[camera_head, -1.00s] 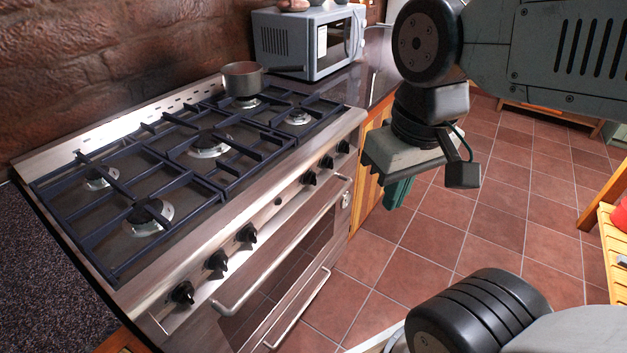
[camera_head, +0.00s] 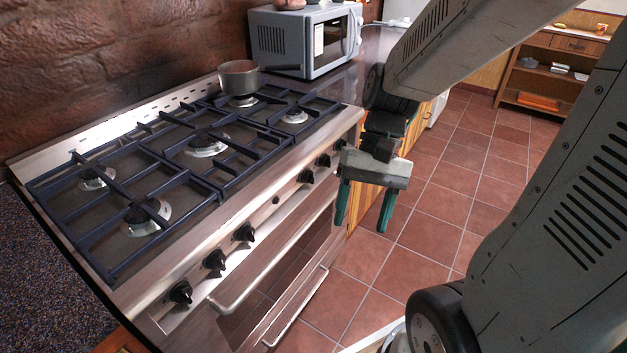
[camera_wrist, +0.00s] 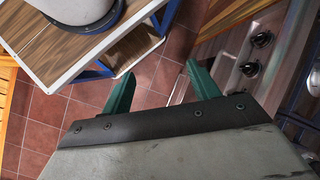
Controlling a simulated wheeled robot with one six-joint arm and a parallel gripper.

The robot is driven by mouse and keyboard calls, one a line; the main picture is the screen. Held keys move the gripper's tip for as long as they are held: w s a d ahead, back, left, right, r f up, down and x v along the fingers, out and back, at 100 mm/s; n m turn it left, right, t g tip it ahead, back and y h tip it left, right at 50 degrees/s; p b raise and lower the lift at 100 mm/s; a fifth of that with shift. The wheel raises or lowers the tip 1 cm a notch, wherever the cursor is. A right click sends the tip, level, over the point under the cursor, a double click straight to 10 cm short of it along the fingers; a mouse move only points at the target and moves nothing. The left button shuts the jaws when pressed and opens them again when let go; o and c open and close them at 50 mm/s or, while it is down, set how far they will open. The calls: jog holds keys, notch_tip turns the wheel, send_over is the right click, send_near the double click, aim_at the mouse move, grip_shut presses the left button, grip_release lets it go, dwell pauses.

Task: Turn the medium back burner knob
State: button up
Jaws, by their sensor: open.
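The stove (camera_head: 140,311) stands at the left in the head view. Its front panel carries black knobs: a left group with a front knob (camera_head: 181,292), a middle knob (camera_head: 215,260) and a third knob (camera_head: 244,233), and a right group near the far end (camera_head: 306,176). No label shows which is the medium back burner knob. My gripper (camera_head: 362,228) is open and empty, its green fingers pointing down in front of the stove's right end, apart from the knobs. In the wrist view, the gripper (camera_wrist: 160,70) is left of two stove knobs, including one (camera_wrist: 249,69).
A pot (camera_head: 240,78) sits on a back burner. A microwave (camera_head: 308,40) stands on the counter beyond the stove. Oven handles (camera_head: 262,278) project from the stove front. Tiled floor (camera_head: 440,215) is open to the right, with a wooden shelf (camera_head: 535,98) at the back.

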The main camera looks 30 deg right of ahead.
jog(key=w+a+f+m+y, duration=0.2)
jog(key=w+f+m+y, duration=0.4)
jog(key=w+y, duration=0.1)
jog(key=m+t+h, duration=0.3)
jog(key=m+t, duration=1.6)
jog(key=t, duration=0.1)
send_near(309, 177)
jog(key=w+f, duration=0.1)
jog(key=x, duration=0.7)
jog(key=shift+w, duration=0.2)
jog(key=shift+d, duration=0.1)
jog(key=c, duration=1)
